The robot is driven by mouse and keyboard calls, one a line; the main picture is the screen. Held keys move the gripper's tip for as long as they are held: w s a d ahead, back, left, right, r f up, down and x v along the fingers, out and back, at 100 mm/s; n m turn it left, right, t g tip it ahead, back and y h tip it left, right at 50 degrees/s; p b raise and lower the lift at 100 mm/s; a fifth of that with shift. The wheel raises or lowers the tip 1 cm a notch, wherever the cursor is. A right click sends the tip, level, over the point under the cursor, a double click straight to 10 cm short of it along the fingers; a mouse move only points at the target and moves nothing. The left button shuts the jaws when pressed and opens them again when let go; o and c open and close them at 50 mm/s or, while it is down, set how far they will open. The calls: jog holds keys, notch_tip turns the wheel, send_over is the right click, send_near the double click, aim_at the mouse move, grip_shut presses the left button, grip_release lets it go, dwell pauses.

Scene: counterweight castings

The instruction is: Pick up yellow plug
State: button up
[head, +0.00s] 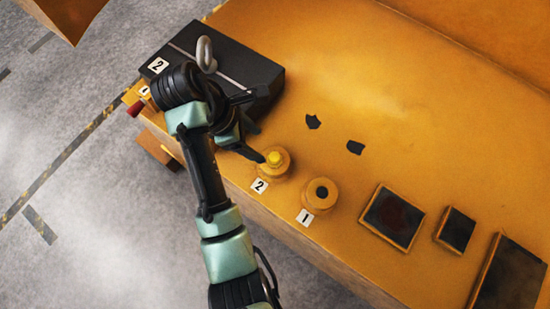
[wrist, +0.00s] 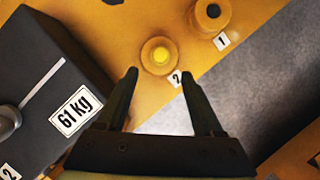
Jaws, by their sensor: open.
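The yellow plug (head: 274,157) sits in the top of a round orange fitting (head: 276,170) beside the label "2". In the wrist view the plug (wrist: 161,55) shows as a bright yellow disc in the middle of its fitting (wrist: 147,62). My gripper (wrist: 159,78) is open and empty, with its two fingers apart, and in the wrist picture the plug lies between and just past the fingertips. In the head view my arm hides part of the gripper, and one finger shows close to the left of the plug. I cannot tell the height between them.
A second round fitting (head: 321,194) with a dark open hole stands beside label "1". A black block marked 61 kg (wrist: 62,95), with a metal eye (head: 206,54), stands left of the plug. Framed dark panels (head: 392,218) lie right. The orange surface behind is mostly clear.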

jog(key=b, duration=0.4)
send_over(274, 157)
jog(key=a, duration=0.3)
jog(key=shift+d+f, duration=0.15)
jog(key=shift+f, duration=0.95)
jog(key=shift+d+f, duration=0.1)
jog(key=shift+f, duration=0.95)
jog(key=x, duration=0.4)
jog(key=shift+s+d+f, duration=0.1)
jog(key=shift+d+f, duration=0.1)
jog(key=shift+f, duration=0.15)
grip_shut()
